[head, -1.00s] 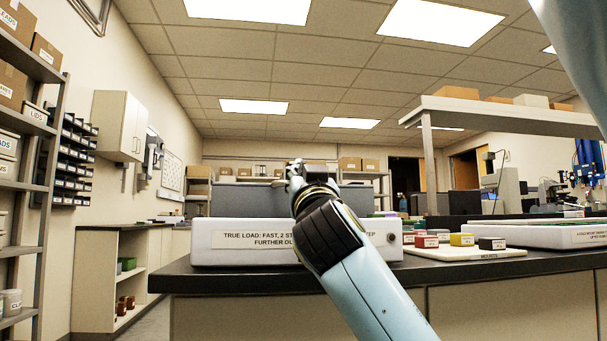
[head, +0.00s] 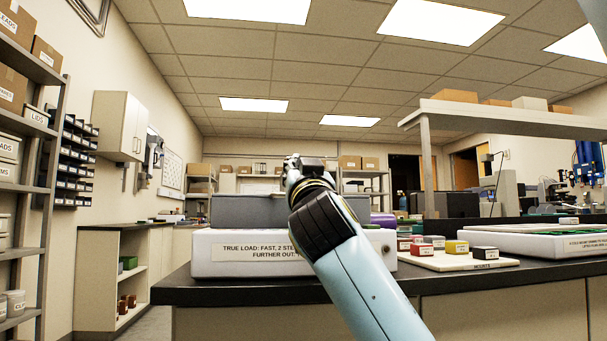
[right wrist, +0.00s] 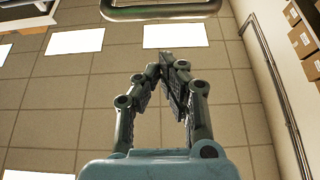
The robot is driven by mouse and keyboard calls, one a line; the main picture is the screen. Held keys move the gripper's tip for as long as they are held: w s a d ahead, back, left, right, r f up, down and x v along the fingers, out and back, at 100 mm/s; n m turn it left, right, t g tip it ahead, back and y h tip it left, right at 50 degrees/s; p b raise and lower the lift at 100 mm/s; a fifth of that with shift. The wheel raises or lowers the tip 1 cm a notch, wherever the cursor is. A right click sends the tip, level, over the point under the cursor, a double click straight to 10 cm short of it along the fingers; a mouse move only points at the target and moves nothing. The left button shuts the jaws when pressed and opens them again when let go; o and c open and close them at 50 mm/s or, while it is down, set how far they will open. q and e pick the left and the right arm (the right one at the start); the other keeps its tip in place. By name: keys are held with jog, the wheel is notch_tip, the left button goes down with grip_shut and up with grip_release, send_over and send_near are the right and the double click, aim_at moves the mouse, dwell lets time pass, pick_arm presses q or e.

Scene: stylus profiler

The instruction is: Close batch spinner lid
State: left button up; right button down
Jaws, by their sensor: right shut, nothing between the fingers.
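The batch spinner (head: 210,258) stands on the dark bench in the head view, a low white body with a printed label on its front. Its grey lid (head: 240,211) shows as a wide grey panel above the body; its exact angle is hard to tell. My right gripper (head: 293,164) is in front of the lid's upper edge, and my forearm hides the lid's right part. In the right wrist view the gripper (right wrist: 166,64) points at the ceiling, fingers shut and empty. A rounded metal handle-like bar (right wrist: 165,13) crosses beyond the fingertips, apart from them. My left gripper is out of view.
To the right, a white board (head: 460,262) carries several small coloured blocks, and a purple object (head: 383,220) sits behind my forearm. A white unit (head: 540,243) stands further right. A raised shelf (head: 500,115) spans the right side. Open air lies above the lid.

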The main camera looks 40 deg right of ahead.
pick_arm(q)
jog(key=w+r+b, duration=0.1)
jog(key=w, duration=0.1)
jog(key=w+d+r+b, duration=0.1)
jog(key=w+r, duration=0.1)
pick_arm(e)
jog(key=s+a+f, duration=0.3)
jog(key=s+f, duration=0.2)
jog(key=f, duration=0.2)
jog(key=shift+s+a, duration=0.2)
jog(key=shift+s, duration=0.2)
jog(key=shift+f, duration=0.15)
